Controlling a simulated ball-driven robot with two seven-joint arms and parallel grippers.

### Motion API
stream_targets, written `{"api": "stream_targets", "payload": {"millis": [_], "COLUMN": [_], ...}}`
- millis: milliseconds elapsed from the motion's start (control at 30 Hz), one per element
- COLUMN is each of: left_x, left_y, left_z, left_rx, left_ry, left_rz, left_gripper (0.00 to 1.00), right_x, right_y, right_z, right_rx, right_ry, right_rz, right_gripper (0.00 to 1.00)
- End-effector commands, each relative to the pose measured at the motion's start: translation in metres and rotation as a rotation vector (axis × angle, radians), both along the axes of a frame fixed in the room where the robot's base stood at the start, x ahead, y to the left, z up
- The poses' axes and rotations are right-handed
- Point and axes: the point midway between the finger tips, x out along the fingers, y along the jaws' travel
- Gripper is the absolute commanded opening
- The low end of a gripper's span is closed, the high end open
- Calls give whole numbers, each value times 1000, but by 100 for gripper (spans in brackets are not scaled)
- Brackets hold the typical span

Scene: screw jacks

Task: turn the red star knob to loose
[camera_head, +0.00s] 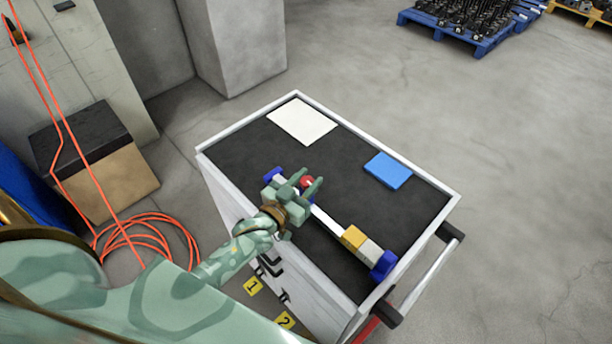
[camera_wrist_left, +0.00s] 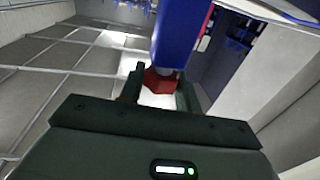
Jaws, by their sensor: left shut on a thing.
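The red star knob (camera_head: 307,182) is on a screw jack on the cart's black top. In the head view my left gripper (camera_head: 311,179) has one finger on each side of the knob. In the left wrist view the red knob (camera_wrist_left: 158,82) sits between the two dark fingers of my left gripper (camera_wrist_left: 160,88), with a blue part above it. The fingers are shut on the knob and hide part of it. The jack's pale bar (camera_head: 327,220) runs to a yellow block (camera_head: 353,237) and a blue end piece (camera_head: 383,265). My right gripper is not in view.
The white-sided cart (camera_head: 400,172) also bears a white sheet (camera_head: 302,121) and a blue pad (camera_head: 388,170). Its handle (camera_head: 425,281) juts out at the right. An orange hose (camera_head: 150,232) and a cardboard box (camera_head: 112,182) lie left. Open floor extends right.

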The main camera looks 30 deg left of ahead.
Motion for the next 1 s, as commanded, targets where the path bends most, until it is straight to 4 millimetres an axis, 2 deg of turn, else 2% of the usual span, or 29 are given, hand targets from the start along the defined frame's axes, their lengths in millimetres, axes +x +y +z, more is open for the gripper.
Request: {"api": "stream_targets", "payload": {"millis": [300,767,800,867,1000], "left_x": [0,0,0,0,0], "left_y": [-1,0,0,0,0], "left_z": [0,0,0,0,0], "left_rx": [-2,-1,-1,0,0], "left_ry": [-1,-2,-2,-2,-2], "left_rz": [109,123,123,122,122], "left_gripper": [10,10,39,55,55], "right_x": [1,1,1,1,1], "right_y": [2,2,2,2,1], "right_z": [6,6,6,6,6], "right_rx": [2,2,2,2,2], "right_ry": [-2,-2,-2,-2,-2], "right_rz": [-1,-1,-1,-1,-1], "right_gripper": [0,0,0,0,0]}}
